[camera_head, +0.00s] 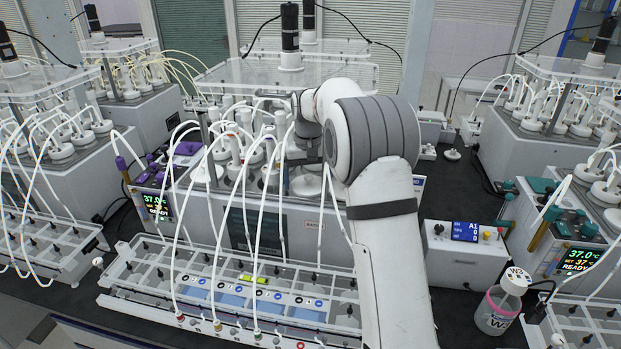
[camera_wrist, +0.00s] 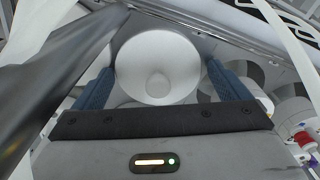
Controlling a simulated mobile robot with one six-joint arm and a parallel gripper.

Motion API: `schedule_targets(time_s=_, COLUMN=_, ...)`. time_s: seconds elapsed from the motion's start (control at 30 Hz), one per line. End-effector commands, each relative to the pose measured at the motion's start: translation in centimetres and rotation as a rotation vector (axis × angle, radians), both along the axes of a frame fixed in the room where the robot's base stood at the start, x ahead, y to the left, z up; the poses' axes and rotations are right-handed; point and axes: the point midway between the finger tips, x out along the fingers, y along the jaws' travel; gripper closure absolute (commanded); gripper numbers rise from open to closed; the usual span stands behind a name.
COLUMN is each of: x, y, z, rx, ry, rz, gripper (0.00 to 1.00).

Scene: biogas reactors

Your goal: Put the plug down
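A white round piece with a small rounded knob (camera_wrist: 158,84), which looks like the plug, lies between my fingers in the wrist view. In the head view, a white round piece (camera_head: 307,186) shows just below my gripper (camera_head: 305,155), at the right end of the reactor row. My gripper (camera_wrist: 160,78) has its two blue-padded fingers wide apart, one on each side of the white piece. No clear contact with the knob shows. The underside of the plug and what it rests on are hidden.
White reactor tops with tubes (camera_head: 235,145) crowd the left of my gripper. A clear plate (camera_head: 285,72) and a black motor (camera_head: 290,35) stand behind. A rack of tubes (camera_head: 250,290) lies in front. A pump box (camera_head: 465,250) and bottle (camera_head: 497,312) stand at the right.

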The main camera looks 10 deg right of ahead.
Motion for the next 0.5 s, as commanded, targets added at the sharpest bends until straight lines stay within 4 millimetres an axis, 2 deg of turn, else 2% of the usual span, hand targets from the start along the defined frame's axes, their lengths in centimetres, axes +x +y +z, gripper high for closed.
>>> schedule_targets(time_s=0.03, x=-0.6, y=-0.1, z=-1.8, rx=0.003, ry=0.035, rz=-0.006, gripper=0.0)
schedule_targets(time_s=0.23, x=-0.6, y=-0.2, z=-1.8, rx=0.002, ry=0.035, rz=-0.006, gripper=0.0)
schedule_targets(time_s=0.37, x=-0.6, y=-0.2, z=-1.4, rx=0.002, ry=0.035, rz=-0.006, gripper=0.0)
schedule_targets(time_s=0.5, x=-0.5, y=-0.2, z=0.1, rx=0.001, ry=0.033, rz=-0.006, gripper=0.0)
